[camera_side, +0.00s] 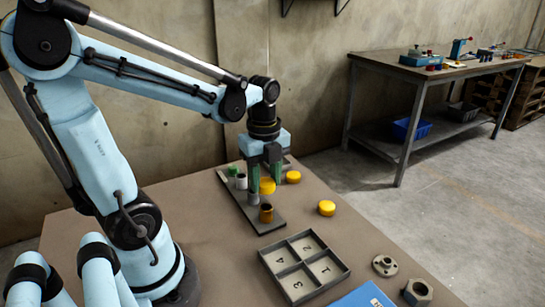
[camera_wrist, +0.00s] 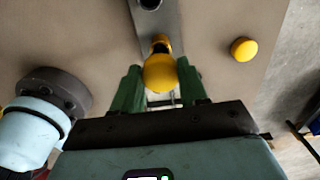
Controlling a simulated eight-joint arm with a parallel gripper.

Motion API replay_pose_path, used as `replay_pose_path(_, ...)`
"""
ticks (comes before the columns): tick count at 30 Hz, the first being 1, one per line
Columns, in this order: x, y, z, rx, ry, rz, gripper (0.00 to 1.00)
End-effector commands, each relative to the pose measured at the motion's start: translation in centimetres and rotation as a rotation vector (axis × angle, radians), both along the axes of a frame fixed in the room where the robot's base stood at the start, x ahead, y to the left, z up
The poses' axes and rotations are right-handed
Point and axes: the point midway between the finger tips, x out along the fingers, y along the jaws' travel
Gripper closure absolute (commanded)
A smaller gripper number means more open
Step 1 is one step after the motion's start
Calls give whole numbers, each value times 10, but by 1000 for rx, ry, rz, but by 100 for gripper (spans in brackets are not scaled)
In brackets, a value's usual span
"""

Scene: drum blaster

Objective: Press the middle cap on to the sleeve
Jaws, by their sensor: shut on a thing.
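My gripper (camera_side: 265,182) has green fingers and is shut on a yellow cap (camera_side: 267,187), which also shows between the fingers in the wrist view (camera_wrist: 160,74). The held cap is above the dark base strip (camera_side: 270,227). A grey sleeve (camera_side: 253,199) stands upright on the strip just below and left of the cap in the side view; whether they touch is hard to tell. A brass-coloured sleeve (camera_side: 266,214) stands at the strip's near end. Another grey sleeve (camera_side: 241,182) stands farther back. In the wrist view the cap and fingers hide much of the strip.
Loose yellow caps lie on the table, one behind the strip (camera_side: 293,177) and one to its right (camera_side: 327,208). A green piece (camera_side: 232,170) is at the far end. A numbered tray (camera_side: 346,270), a flanged part (camera_side: 384,265) and a hex nut (camera_side: 417,292) lie nearer the front.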

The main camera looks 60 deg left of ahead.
Motion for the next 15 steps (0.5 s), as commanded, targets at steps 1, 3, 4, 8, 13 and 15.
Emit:
replay_pose_path(1, 0, 0, -4, 0, 0, 0, 85)
replay_pose_path(3, 0, 0, -10, 0, 0, 1, 85)
replay_pose_path(4, 0, 0, -13, 0, 0, 1, 85)
replay_pose_path(8, 0, 0, -24, 0, 0, 1, 85)
replay_pose_path(13, 0, 0, -37, 0, 0, 2, 85)
replay_pose_path(15, 0, 0, -41, 0, 0, 2, 85)
